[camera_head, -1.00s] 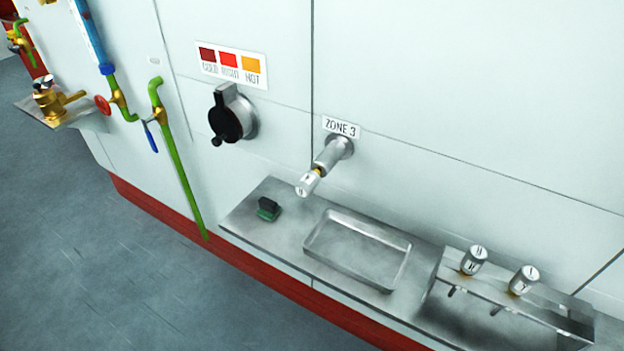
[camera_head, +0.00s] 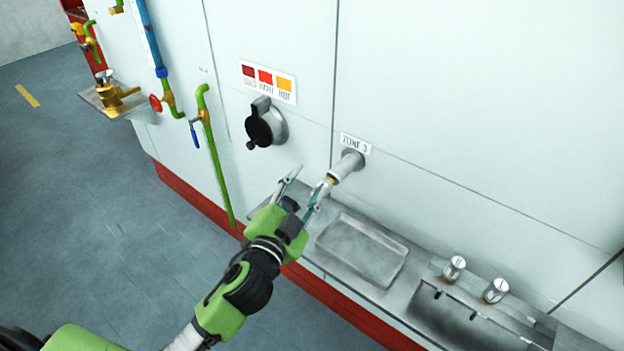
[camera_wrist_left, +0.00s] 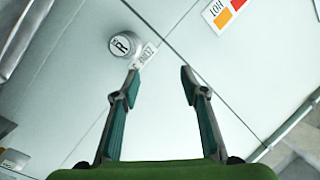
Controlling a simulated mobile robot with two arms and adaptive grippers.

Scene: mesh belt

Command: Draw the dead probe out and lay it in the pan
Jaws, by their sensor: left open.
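The probe sits in the ZONE 3 port (camera_head: 349,164) on the pale wall, its brass neck and silver cap (camera_head: 330,180) partly hidden by a finger of my left gripper. My left gripper (camera_head: 309,181) is open and empty, just in front and to the left of the probe. In the left wrist view the round cap with an R on it (camera_wrist_left: 123,45) lies outside the open fingers, past the left fingertip; the gripper (camera_wrist_left: 160,77) has only wall between its tips. The shallow metal pan (camera_head: 362,250) lies empty on the shelf below. My right gripper is not in view.
A rack (camera_head: 470,305) with two silver-capped probes stands right of the pan. A black rotary switch (camera_head: 262,126) sits on the wall under a coloured label (camera_head: 267,82). Green pipe (camera_head: 215,165) runs down at the left.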

